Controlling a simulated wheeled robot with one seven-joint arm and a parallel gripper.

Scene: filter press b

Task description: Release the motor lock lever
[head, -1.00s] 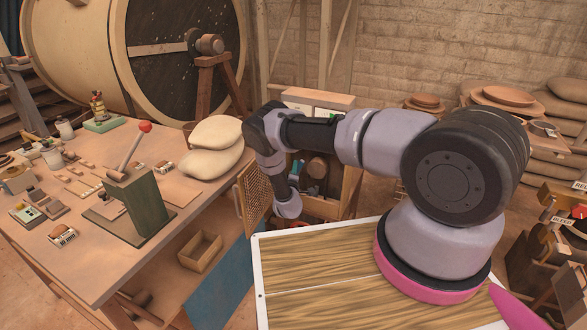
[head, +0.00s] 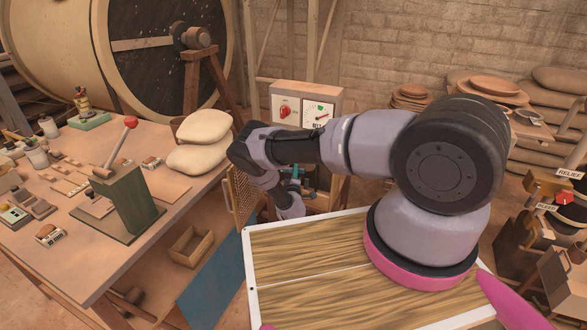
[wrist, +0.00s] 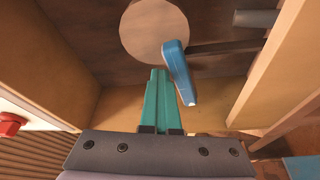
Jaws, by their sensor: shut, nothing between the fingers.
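In the wrist view, a lever with a blue handle (wrist: 179,72) on a dark rod stands inside a wooden compartment. I take it for the motor lock lever. My gripper (wrist: 158,72) has teal fingers held together, with nothing between them. They are just left of the blue handle, with their tips near its upper part. I cannot tell whether they touch it. A pale round disc (wrist: 154,32), perhaps the motor's end, lies beyond the fingertips. In the head view, my arm reaches down to the open cabinet and hides much of its inside.
Wooden walls (wrist: 273,72) flank the compartment in the wrist view. A panel (head: 304,106) with a red knob and dial stands above the cabinet. A mesh door (head: 244,197) hangs open at its left. The workbench (head: 180,205) holds a red-knobbed lever (head: 130,122) and sacks (head: 204,127).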

